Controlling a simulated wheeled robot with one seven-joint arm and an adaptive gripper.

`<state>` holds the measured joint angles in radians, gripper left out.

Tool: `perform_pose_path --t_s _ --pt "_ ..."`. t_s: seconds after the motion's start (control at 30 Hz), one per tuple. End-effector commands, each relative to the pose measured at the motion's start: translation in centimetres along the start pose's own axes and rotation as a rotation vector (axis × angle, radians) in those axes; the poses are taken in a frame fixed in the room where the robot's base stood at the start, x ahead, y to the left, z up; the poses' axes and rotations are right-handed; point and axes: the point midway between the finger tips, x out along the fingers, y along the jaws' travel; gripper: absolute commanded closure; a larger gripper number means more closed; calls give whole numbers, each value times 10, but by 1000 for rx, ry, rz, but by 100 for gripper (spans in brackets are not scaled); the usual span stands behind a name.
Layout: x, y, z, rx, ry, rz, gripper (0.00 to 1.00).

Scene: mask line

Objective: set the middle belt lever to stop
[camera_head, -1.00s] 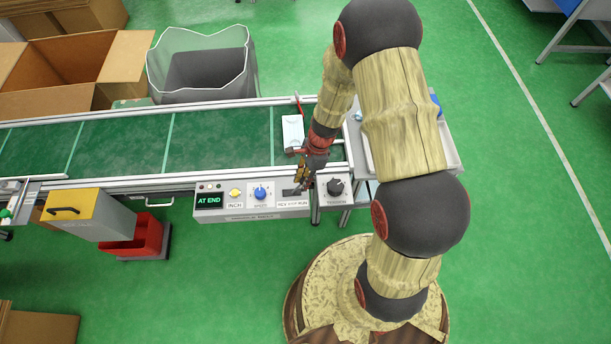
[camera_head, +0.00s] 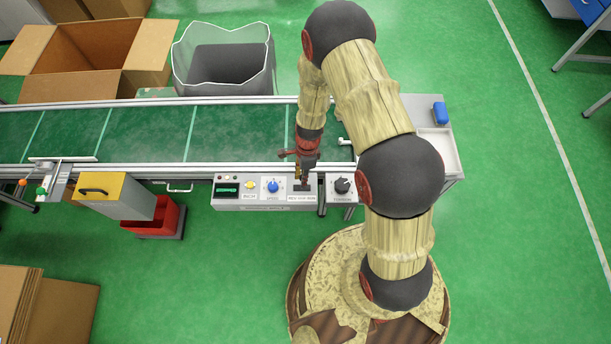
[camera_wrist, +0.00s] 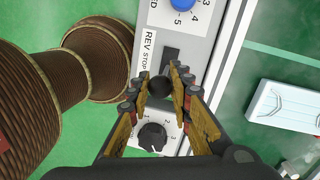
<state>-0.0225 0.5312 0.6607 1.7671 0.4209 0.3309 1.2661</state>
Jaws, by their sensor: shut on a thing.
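The middle belt control panel (camera_head: 250,205) is on the conveyor's front edge. Its lever has a black ball knob (camera_wrist: 160,88) rising from a dark slot (camera_wrist: 171,58) beside a label (camera_wrist: 149,50). REV and STOP show on the label in the wrist view; the rest is behind a finger. My gripper (camera_wrist: 161,86) is shut on the lever, one finger either side of the knob. The knob appears beyond STOP, on the side away from REV, but its height makes the exact setting unclear. In the head view my gripper (camera_head: 303,180) covers most of the lever.
A blue speed knob (camera_head: 273,187) and a black dial (camera_head: 342,186) flank the lever closely. A white packet (camera_wrist: 282,105) lies on the green belt (camera_head: 160,135). A yellow box (camera_head: 115,195) and red bin (camera_head: 160,218) stand left.

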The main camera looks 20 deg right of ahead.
Motion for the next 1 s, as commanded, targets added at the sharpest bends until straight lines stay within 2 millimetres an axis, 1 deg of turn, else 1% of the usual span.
perform_pose_path --t_s 0.2,0.63,0.67,0.9,0.97,1.0 --pt "-1 -3 5 -1 -1 -4 100" --pt "-2 -4 6 -1 -1 -6 100" --pt "-2 -4 6 -1 -1 -6 78" --pt "-1 -3 5 -1 0 -3 64" --pt "-1 -3 5 -1 0 -3 61" --pt "0 -2 5 -1 0 -3 61"
